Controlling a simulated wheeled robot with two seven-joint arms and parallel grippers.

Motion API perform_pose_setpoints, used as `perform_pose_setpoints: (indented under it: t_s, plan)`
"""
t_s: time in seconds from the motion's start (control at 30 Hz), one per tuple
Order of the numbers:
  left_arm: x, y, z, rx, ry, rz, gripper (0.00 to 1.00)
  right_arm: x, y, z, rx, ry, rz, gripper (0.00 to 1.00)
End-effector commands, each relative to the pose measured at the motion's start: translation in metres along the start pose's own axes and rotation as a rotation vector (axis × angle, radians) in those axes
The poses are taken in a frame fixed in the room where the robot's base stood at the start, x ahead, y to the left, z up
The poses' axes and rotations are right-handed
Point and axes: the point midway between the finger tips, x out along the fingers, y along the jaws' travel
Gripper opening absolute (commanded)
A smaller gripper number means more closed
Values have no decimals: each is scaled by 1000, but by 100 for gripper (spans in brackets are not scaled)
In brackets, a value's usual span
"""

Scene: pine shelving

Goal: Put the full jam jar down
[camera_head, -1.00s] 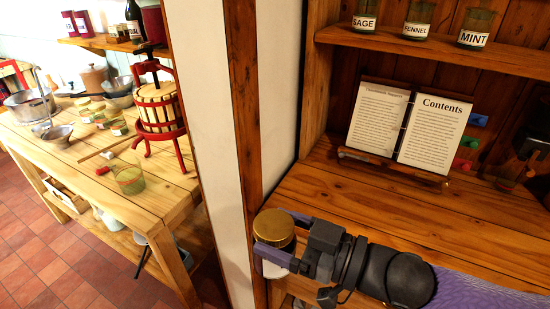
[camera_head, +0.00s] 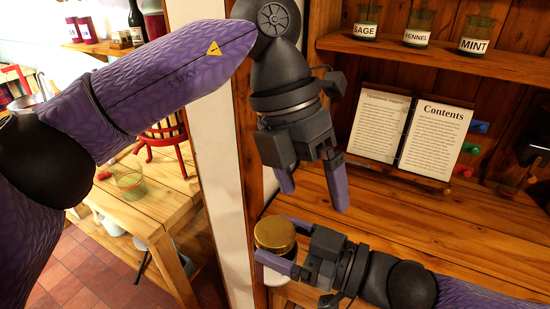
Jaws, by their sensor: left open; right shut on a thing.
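A jar with a gold lid (camera_head: 274,233) is held upright by my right gripper (camera_head: 281,245), which reaches in from the lower right. The fingers close around the jar just below the lid and hide part of its side. Only a pale strip of the jar's body shows beneath, so I cannot tell its contents. The jar is at the front left edge of the pine shelf (camera_head: 400,220). My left gripper (camera_head: 314,196) hangs open and empty above and slightly right of the jar, fingers pointing down.
An open book (camera_head: 430,140) stands on a holder at the back of the shelf. Labelled spice jars (camera_head: 416,35) line the upper shelf. A post (camera_head: 245,120) stands left of the jar. A worktable (camera_head: 160,210) with a green glass (camera_head: 129,182) is beyond it. The shelf's middle is clear.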

Motion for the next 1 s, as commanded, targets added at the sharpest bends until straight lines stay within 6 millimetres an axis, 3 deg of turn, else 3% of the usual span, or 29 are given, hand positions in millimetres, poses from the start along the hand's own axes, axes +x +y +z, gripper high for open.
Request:
perform_pose_setpoints:
  t_s: [0.1,0.23,0.7,1.0]
  plan:
    - [-24,14,-15,-8,40,254,100,0,0,0,0,2,-1,0]
    - [-29,22,-22,-21,58,354,100,0,0,0,0,2,0,0]
    - [66,57,-28,-20,58,350,100,0,0,0,0,2,0,0]
    - [79,61,-28,-19,55,350,100,0,0,0,-1,2,0,0]
